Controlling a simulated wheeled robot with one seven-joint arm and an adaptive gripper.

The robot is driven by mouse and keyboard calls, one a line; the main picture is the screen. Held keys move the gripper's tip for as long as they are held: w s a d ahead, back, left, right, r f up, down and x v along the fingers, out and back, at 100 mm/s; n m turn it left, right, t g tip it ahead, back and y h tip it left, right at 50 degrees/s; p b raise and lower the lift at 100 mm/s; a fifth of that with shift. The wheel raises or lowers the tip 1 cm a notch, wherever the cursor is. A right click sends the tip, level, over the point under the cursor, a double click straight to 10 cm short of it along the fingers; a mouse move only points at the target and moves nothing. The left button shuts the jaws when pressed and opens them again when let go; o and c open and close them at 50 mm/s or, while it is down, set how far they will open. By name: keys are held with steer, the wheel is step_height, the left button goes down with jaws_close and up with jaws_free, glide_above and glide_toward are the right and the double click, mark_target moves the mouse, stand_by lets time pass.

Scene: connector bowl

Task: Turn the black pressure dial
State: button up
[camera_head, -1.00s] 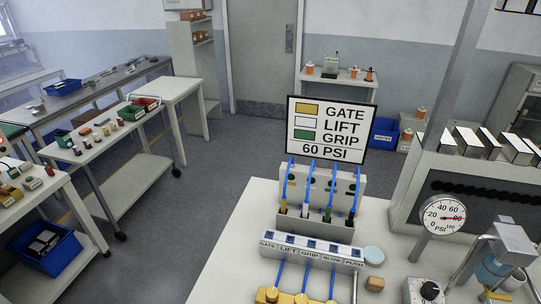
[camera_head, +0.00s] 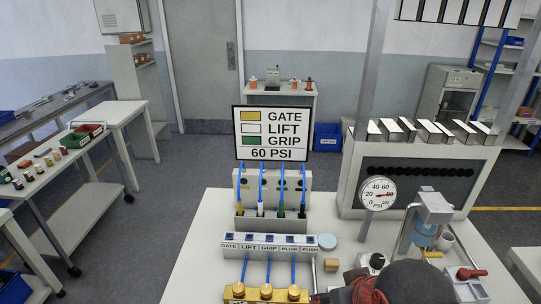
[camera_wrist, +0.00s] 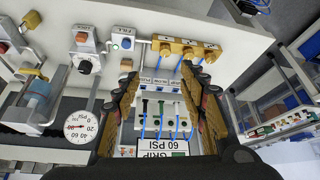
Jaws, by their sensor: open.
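The black pressure dial (camera_head: 377,260) sits on a light box on the white table, just below the gauge. My arm partly covers that box in the head view. In the wrist view the dial (camera_wrist: 85,66) is at upper left, outside my fingers. The round pressure gauge (camera_head: 378,193) has a red needle pointing right, near 80; it also shows in the wrist view (camera_wrist: 79,127). The sign (camera_head: 272,134) reads 60 PSI. My gripper (camera_wrist: 163,80) is open and empty, its fingers apart above the table, with the connector rack seen between them.
A labelled switch block (camera_head: 270,246) and brass fittings (camera_head: 266,291) with blue tubes stand left of the dial. A wooden block (camera_head: 331,265) is close to its left. A blue-grey press (camera_head: 430,215) and a red-handled part (camera_head: 470,273) are to its right.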

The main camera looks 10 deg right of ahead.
steer(key=o, duration=0.3)
stand_by(0.4)
steer(key=shift+d+r, duration=0.1)
